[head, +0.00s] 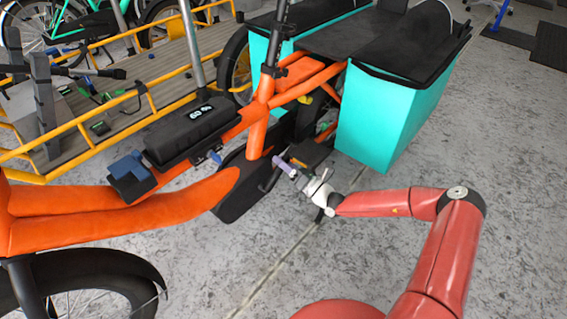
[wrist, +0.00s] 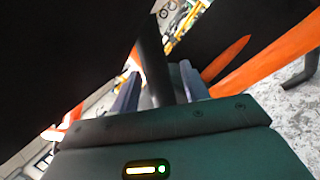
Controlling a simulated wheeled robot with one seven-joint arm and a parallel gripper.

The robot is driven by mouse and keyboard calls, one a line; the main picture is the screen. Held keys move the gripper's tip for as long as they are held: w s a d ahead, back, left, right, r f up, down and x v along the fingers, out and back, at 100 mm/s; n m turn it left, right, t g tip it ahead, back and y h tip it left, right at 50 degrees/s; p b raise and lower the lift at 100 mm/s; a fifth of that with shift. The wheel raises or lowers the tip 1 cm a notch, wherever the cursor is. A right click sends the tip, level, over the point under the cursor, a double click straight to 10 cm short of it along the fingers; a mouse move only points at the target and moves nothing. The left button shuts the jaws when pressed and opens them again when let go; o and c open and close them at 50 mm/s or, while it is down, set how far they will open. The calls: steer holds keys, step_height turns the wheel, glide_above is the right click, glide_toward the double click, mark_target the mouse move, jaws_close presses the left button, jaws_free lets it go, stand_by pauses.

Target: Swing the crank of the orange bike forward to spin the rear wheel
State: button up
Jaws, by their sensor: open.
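The orange bike (head: 258,125) stands across the head view, with a dark crank (head: 270,180) low beside its black chain cover (head: 236,190). My gripper (head: 282,166) reaches in from the right, with its fingers at the crank. In the wrist view my gripper (wrist: 160,82) is open, and a dark bar (wrist: 154,65), which looks like the crank arm, runs between its two fingers. I cannot tell whether either finger touches it. The rear wheel is mostly hidden behind the frame and the teal bags.
A teal pannier (head: 385,115) hangs just above and right of my gripper. A black battery (head: 190,130) sits on the orange frame. A yellow-railed cargo bike (head: 60,130) stands behind on the left.

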jaws_close()
steer(key=shift+r, duration=0.15)
stand_by(0.4)
